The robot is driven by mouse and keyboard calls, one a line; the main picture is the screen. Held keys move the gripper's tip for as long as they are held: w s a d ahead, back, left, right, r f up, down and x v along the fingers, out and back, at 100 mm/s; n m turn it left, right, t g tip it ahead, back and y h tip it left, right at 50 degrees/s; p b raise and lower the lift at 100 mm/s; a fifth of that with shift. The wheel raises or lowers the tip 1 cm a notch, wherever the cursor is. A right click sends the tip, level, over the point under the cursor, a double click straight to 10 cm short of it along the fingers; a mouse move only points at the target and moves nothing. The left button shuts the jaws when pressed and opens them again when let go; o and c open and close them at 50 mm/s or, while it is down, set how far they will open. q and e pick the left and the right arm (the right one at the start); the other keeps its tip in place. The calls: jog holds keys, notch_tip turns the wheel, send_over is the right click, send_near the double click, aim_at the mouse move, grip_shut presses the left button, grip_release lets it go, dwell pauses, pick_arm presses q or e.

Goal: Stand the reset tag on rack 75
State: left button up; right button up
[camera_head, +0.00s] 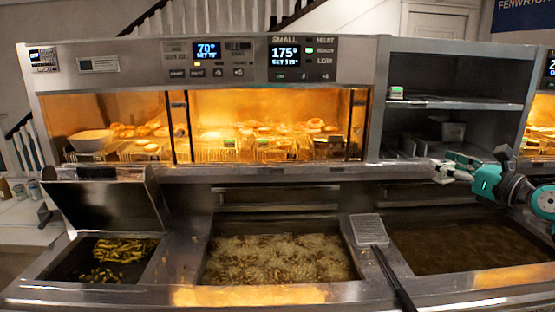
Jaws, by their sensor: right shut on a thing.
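My right gripper (441,172) comes in from the right, in front of the lower edge of the open grey shelf unit. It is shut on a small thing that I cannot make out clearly. A small green-and-white tag (396,93) stands on the upper shelf at its left end; I cannot read it. The heated cabinet (178,158) glows orange, and small green-marked tags (229,143) show along its front. My left gripper is not in view.
Below are fryer vats: one with fries (124,250) and a raised lid (108,203), one bubbling (280,258), one dark (460,249). A long-handled skimmer (369,230) lies between two vats. The shelf unit's middle is mostly clear; a metal container (453,132) stands inside.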

jog(key=s+a+f, duration=0.4)
jog(key=f, duration=0.3)
jog(key=s+a+f+g+y, duration=0.1)
jog(key=s+a+f, duration=0.25)
jog(key=f, duration=0.35)
jog(key=s+a+f, duration=0.4)
jog(key=a+f, duration=0.1)
jog(key=f, duration=0.3)
jog(key=shift+s+a+f+m+t+h, duration=0.65)
jog(key=shift+s+a+f+m+h, duration=1.05)
jog(key=shift+s, duration=3.3)
jog(key=shift+s+a+f+m+t+h, duration=0.75)
jog(key=shift+s+a+f+h, duration=1.05)
jog(key=shift+s, duration=3.15)
jog(key=shift+h, duration=0.8)
notch_tip(320, 180, down, 6)
jog(key=b, duration=0.6)
jog(key=shift+a+r, duration=0.1)
jog(key=shift+r, duration=0.1)
